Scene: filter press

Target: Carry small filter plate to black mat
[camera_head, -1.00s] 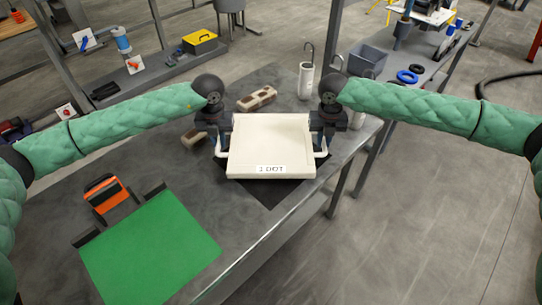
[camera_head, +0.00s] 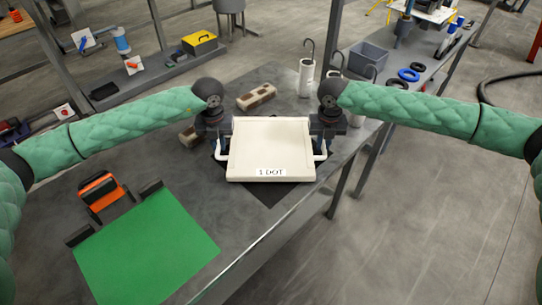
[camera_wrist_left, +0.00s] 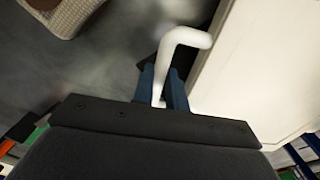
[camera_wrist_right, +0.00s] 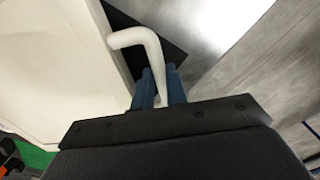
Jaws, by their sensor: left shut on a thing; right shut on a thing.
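The small filter plate (camera_head: 271,146) is a white square slab with a label on its front edge and a white handle on each side. It is held over the black mat (camera_head: 274,192), and covers most of it. I cannot tell whether it touches the mat. My left gripper (camera_head: 219,148) is shut on the plate's left handle, which shows between blue fingers in the left wrist view (camera_wrist_left: 175,60). My right gripper (camera_head: 322,148) is shut on the right handle, also seen in the right wrist view (camera_wrist_right: 150,50).
A green mat (camera_head: 148,248) lies at the front left of the grey table, with an orange and black object (camera_head: 101,192) behind it. Brown and white blocks (camera_head: 256,97) lie behind the plate. White cylinders with hooks (camera_head: 306,78) stand at the back right. The table's front edge is close.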

